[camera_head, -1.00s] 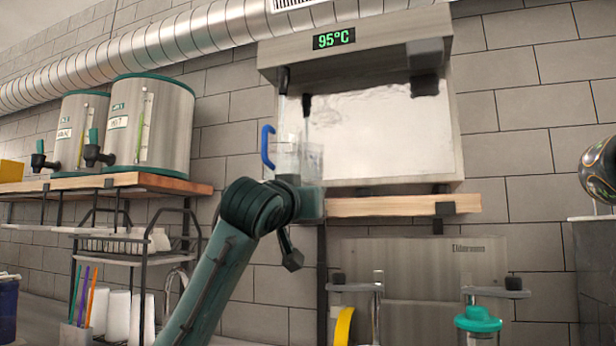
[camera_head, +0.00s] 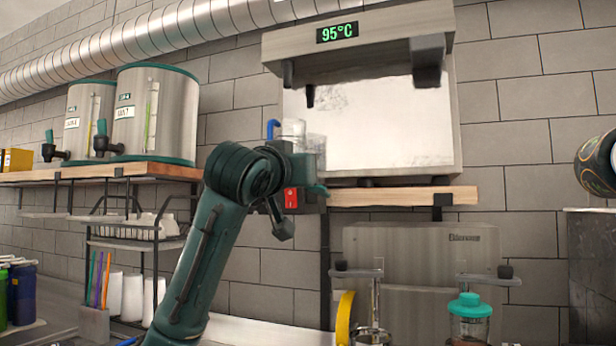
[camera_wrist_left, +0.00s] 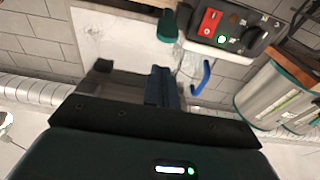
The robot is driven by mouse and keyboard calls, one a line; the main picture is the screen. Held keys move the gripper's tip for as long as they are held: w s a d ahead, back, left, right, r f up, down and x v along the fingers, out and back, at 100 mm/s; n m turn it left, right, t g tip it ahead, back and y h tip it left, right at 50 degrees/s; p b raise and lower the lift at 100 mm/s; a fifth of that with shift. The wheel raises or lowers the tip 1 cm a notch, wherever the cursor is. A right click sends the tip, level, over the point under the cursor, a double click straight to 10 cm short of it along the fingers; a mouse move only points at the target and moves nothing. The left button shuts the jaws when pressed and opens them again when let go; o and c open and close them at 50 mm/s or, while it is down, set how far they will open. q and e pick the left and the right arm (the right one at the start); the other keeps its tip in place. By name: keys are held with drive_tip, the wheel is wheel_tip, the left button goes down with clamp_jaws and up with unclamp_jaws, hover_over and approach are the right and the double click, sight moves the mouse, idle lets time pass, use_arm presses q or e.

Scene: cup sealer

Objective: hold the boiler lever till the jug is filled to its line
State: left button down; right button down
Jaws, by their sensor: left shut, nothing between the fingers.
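The steel boiler (camera_head: 390,38) hangs on the wall with a green 95°C display. A dark block (camera_head: 427,62), possibly its lever, sticks out at its front right. Dark spouts are under its left side. The clear jug (camera_head: 296,131) with a blue handle (camera_head: 271,129) stands below them, its lower part behind my left arm. The handle also shows in the left wrist view (camera_wrist_left: 203,78). I cannot make out the jug's water level or line. My left gripper (camera_wrist_left: 161,72) is shut and empty, near the jug; in the head view my wrist hides its fingers. No right gripper shows.
A red switch (camera_head: 291,197) is beside my left wrist. A wooden shelf (camera_head: 400,197) runs under the boiler. Two steel tanks (camera_head: 156,118) stand on the left shelf. A cup rack (camera_head: 135,238) is below them, and a teal-lidded jar (camera_head: 470,312) at lower right.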

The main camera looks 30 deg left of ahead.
use_arm(q)
drive_tip(key=v, duration=0.5)
drive_tip(key=shift+a+r+b, duration=0.1)
drive_tip(key=shift+r+b, duration=0.15)
drive_tip(key=shift+b, duration=0.15)
use_arm(e)
drive_tip(key=shift+w+a+r, duration=0.25)
drive_tip(key=shift+w+a, duration=0.15)
drive_tip(key=shift+w, duration=0.2)
drive_tip(key=shift+m, duration=0.3)
drive_tip(key=shift+s+d+f, duration=0.2)
